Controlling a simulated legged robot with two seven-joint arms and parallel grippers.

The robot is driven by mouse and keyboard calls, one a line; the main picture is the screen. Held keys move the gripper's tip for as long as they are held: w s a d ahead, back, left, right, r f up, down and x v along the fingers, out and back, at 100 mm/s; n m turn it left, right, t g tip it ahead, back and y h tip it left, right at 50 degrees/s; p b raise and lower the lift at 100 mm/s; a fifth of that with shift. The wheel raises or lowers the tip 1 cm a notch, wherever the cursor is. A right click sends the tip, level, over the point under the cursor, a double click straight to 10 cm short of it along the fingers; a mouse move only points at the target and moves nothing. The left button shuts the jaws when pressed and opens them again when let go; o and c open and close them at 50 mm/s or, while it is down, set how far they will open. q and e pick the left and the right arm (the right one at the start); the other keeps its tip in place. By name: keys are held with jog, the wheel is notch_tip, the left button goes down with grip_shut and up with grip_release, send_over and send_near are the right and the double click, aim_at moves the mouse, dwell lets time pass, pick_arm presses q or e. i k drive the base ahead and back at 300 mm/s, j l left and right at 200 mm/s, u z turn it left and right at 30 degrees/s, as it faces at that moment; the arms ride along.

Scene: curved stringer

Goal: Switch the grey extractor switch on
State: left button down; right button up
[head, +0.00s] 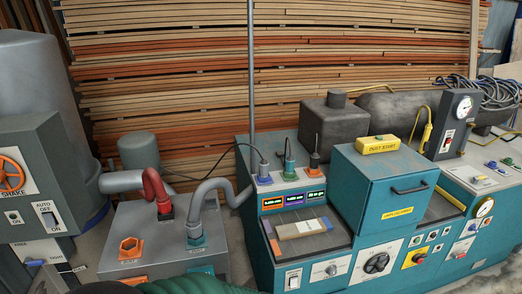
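No label that I can read says extractor. A grey machine panel at the left carries a rocker switch (49,216) on a pale plate marked AUTO, OFF and ON; I cannot tell its position for sure. Another pale rocker switch (293,279) sits low on the front of the teal cabinet (259,225). A third switch (447,140) with red on it is on the grey gauge box at the right. Neither gripper can be made out. A dark shape and a dark green ribbed shape at the bottom edge are cut off.
An orange SHAKE dial (12,174) is on the left panel. A grey box (165,244) with red and grey hoses stands left of the cabinet. Stacked boards (170,80) fill the back.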

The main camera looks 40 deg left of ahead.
aim_at(50, 221)
jog(key=u, duration=2.7)
